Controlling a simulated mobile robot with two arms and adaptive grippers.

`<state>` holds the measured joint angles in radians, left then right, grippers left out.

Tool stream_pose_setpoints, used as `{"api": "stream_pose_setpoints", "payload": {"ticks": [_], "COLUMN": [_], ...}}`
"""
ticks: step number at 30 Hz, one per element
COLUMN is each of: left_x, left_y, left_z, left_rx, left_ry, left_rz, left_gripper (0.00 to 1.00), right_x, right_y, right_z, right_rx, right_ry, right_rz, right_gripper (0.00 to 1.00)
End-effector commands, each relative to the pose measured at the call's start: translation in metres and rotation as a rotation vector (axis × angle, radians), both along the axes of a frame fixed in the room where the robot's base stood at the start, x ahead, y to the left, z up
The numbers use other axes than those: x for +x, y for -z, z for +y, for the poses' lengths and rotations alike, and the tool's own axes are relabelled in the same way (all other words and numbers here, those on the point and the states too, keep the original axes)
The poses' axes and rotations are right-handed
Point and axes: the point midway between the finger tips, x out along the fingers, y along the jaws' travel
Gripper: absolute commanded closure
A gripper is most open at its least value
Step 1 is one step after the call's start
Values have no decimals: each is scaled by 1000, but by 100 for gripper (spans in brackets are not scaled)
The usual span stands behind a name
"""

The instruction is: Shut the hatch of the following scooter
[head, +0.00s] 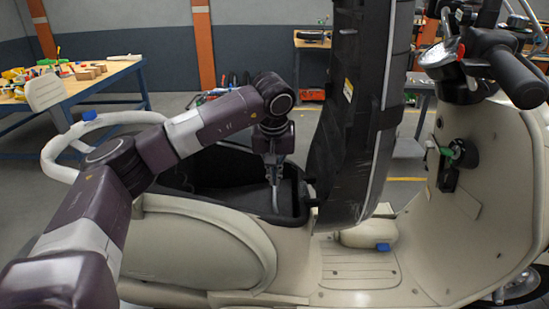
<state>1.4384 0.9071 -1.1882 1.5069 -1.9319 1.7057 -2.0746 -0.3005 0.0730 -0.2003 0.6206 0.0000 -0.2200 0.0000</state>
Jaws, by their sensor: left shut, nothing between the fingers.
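The cream scooter (190,245) stands side-on in front of me, its handlebars at the right. Its hatch, the black underside of the seat (347,130), stands upright and open at the front edge of the dark storage compartment (215,170). My left gripper (275,200) points down into the compartment at its front end, to the left of the raised hatch. It is shut and empty. A gap shows between the gripper and the hatch. My right gripper is not in view.
A white grab rail (55,160) curves around the scooter's rear. The handlebar (500,65) and front shield (500,190) stand at the right. A workbench (75,85) with tools is at the back left. Clear floor lies behind the scooter.

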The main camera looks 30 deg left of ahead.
Motion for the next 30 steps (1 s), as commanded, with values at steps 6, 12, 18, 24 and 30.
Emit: {"api": "stream_pose_setpoints", "payload": {"ticks": [6, 12, 18, 24, 30], "left_x": [-1, 0, 0, 2, 9], "left_y": [23, 29, 29, 44, 79], "left_z": [0, -1, -1, -5, -16], "left_rx": [0, 0, 0, 0, -1], "left_ry": [0, 0, 0, 1, 0], "left_rz": [1, -1, -1, 0, -1], "left_gripper": [100, 100, 100, 100, 100], "right_x": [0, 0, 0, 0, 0], "right_y": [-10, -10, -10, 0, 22], "right_z": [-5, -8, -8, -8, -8], "right_rx": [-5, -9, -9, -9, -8], "right_ry": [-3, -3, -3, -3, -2], "right_rz": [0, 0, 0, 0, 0], "right_gripper": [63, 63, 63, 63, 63]}}
